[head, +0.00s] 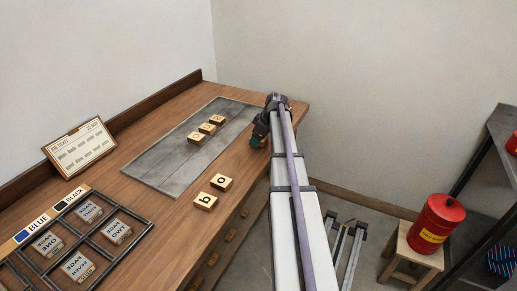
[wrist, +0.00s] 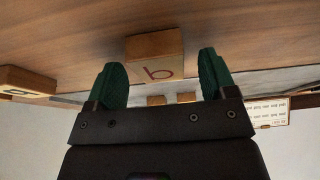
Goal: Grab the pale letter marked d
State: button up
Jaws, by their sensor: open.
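My gripper (wrist: 163,75) is open, with a gap showing on both sides of this block. In the head view my gripper (head: 257,140) hangs low over the bench's right front edge, and I do not make out this block there; the arm or gripper may hide it.
A block with a bold dark b-like or q-like letter (head: 205,202) and an o block (head: 221,182) lie on the wooden bench (head: 150,210). Several blocks (head: 195,138) stand in a row on the grey plate (head: 165,165). A ticket (head: 80,149) and a black-barred rack (head: 100,243) are at the left.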

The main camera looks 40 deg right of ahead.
jog(key=shift+f, duration=0.15)
jog(key=c, duration=1)
jog(key=shift+p, duration=0.35)
